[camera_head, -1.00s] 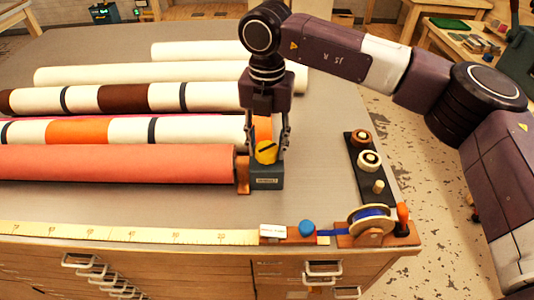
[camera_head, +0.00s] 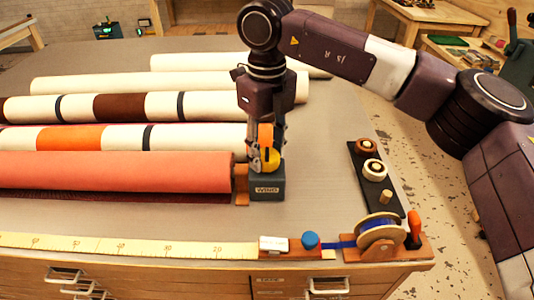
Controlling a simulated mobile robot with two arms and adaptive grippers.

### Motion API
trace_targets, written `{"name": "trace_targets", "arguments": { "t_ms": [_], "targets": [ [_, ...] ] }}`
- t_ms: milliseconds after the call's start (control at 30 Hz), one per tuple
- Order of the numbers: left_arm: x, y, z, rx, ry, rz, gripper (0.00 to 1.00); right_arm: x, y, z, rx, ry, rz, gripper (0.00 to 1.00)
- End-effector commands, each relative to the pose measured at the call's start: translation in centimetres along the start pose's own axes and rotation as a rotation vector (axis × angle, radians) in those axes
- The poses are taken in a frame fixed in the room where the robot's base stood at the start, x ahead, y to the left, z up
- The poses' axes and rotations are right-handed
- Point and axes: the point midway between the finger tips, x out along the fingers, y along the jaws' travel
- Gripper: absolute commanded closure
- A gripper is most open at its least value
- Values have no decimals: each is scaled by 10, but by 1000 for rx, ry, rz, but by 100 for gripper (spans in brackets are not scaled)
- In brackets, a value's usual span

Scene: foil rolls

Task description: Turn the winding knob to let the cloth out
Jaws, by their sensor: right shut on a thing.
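A yellow winding knob (camera_head: 270,160) sits on top of a dark grey box (camera_head: 267,187) labelled "WIND", at the right end of the salmon cloth roll (camera_head: 110,171). My right gripper (camera_head: 268,155) points down from above and is shut on the knob, its fingers on either side hiding part of it. An orange piece (camera_head: 265,134) shows between the fingers above the knob. A dark red strip (camera_head: 115,197) lies along the front underside of the salmon roll. My left gripper is out of view.
Several other rolls (camera_head: 130,83) lie parallel behind. A yellow measuring tape (camera_head: 130,245) runs along the front edge. A blue ribbon reel (camera_head: 381,232) and a dark strip of spools (camera_head: 375,180) stand at the right. The tabletop between box and spools is clear.

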Motion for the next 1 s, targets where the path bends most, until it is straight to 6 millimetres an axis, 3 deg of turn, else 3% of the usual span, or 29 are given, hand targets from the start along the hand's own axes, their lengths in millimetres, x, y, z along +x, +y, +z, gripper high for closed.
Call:
{"name": "trace_targets", "arguments": {
  "t_ms": [1000],
  "targets": [
    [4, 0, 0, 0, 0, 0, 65, -3, -1, 1, -962, -5, -4, 86]
  ]
}}
